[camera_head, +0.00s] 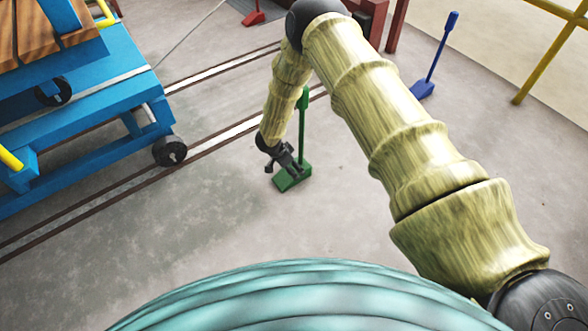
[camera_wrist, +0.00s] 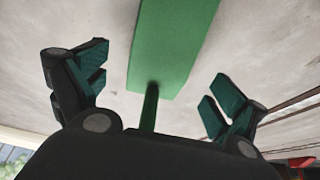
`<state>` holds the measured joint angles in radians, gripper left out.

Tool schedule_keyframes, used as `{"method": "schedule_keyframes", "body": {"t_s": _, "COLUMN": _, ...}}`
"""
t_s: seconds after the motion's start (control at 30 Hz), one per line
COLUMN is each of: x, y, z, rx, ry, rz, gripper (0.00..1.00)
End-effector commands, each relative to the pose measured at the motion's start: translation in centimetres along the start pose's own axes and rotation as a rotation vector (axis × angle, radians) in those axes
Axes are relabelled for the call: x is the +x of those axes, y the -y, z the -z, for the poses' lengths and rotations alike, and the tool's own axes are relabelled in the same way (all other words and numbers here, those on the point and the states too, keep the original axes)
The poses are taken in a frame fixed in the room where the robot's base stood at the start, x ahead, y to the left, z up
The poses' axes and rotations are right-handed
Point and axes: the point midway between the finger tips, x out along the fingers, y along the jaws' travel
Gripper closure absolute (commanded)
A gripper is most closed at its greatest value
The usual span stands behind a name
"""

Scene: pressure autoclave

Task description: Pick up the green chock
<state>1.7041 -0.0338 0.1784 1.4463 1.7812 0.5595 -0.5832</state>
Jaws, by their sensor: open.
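The green chock (camera_head: 292,180) stands on the concrete floor with its upright handle rising from the base. My gripper (camera_head: 278,164) is at the chock, close beside the handle in the head view. In the wrist view the chock's flat green base (camera_wrist: 172,45) lies beyond the fingertips, and its thin handle runs down between the two fingers. My gripper (camera_wrist: 160,85) is open there, with a finger on each side and a clear gap to the handle. The lower end of the handle in that view is hidden by the gripper body.
A blue wheeled cart (camera_head: 75,118) with wooden planks stands at left. Rails (camera_head: 215,135) run across the floor behind the chock. A blue chock (camera_head: 424,88) and a red chock (camera_head: 254,18) stand farther back. A yellow railing (camera_head: 545,55) is at upper right.

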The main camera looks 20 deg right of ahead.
Motion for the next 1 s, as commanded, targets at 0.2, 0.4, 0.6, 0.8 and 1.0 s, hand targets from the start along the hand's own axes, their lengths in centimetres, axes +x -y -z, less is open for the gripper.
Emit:
{"method": "schedule_keyframes", "body": {"t_s": 0.2, "x": 2.2, "y": 0.0, "z": -0.5, "rx": -0.002, "ry": -0.001, "rz": -0.001, "gripper": 0.04}}
{"method": "schedule_keyframes", "body": {"t_s": 0.4, "x": 4.5, "y": 0.1, "z": -0.5, "rx": -0.001, "ry": -0.001, "rz": -0.001, "gripper": 0.04}}
{"method": "schedule_keyframes", "body": {"t_s": 0.6, "x": 4.9, "y": 0.1, "z": -0.3, "rx": -0.001, "ry": 0.0, "rz": -0.001, "gripper": 0.04}}
{"method": "schedule_keyframes", "body": {"t_s": 0.8, "x": 4.9, "y": 0.1, "z": -0.3, "rx": -0.001, "ry": 0.0, "rz": -0.001, "gripper": 0.18}}
{"method": "schedule_keyframes", "body": {"t_s": 1.0, "x": 4.9, "y": 0.1, "z": -0.3, "rx": -0.001, "ry": 0.0, "rz": -0.001, "gripper": 0.55}}
